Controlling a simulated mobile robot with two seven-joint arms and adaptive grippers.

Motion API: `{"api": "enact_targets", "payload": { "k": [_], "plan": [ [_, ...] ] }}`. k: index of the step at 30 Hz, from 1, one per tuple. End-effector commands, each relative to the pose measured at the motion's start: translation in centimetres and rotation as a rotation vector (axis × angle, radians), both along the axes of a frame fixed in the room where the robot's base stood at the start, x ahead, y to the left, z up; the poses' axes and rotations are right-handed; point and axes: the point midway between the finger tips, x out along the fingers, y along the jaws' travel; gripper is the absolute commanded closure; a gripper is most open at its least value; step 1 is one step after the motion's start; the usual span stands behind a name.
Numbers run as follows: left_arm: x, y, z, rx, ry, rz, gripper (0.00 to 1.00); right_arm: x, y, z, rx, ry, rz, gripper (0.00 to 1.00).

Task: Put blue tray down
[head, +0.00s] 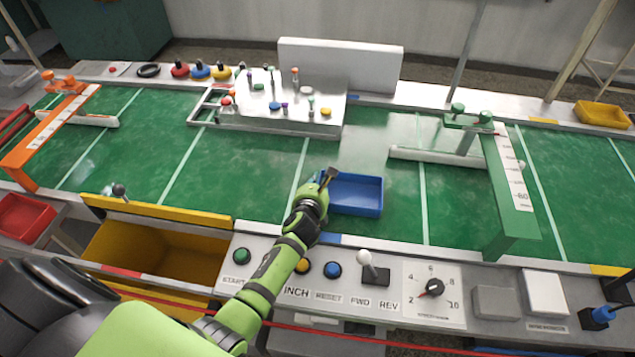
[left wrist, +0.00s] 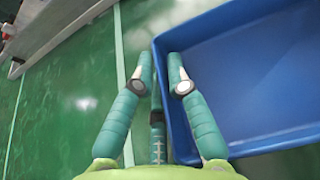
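The blue tray (head: 355,193) is shallow, rectangular and empty, at the green belt surface (head: 260,180) near its front edge. It looks level; whether its bottom touches the belt I cannot tell. My left gripper (head: 326,178) is at the tray's left side. In the left wrist view the tray (left wrist: 245,75) fills the right side. There my left gripper's fingers (left wrist: 161,66) straddle the tray's left wall, one outside and one inside, with the tips close together on it. My right gripper is in neither view.
A control panel with buttons, a lever and a dial (head: 432,288) runs along the front. A green gate (head: 512,190) stands right of the tray. A metal board with pegs (head: 285,105) stands behind it. A yellow bin (head: 160,250) is at front left. Belt left of the tray is clear.

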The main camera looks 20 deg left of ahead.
Motion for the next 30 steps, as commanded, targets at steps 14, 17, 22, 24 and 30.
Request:
{"api": "enact_targets", "payload": {
  "k": [14, 17, 22, 24, 30],
  "plan": [
    [-1.3, -0.3, 0.9, 0.002, 0.002, -0.001, 0.82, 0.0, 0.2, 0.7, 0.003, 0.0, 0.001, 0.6],
    [-3.0, -0.8, 1.7, 0.0, 0.001, -0.001, 0.82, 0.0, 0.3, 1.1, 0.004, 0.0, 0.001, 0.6],
    [-6.3, -1.7, 3.0, 0.001, 0.001, -0.002, 0.82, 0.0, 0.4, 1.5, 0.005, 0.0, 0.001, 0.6],
    [-7.5, -2.0, 3.5, 0.001, 0.001, -0.002, 0.82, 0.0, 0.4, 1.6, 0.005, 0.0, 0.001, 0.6],
    [-10.0, -2.7, 4.6, 0.001, 0.001, 0.0, 0.82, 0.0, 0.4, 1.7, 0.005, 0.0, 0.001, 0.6]
  ]
}}
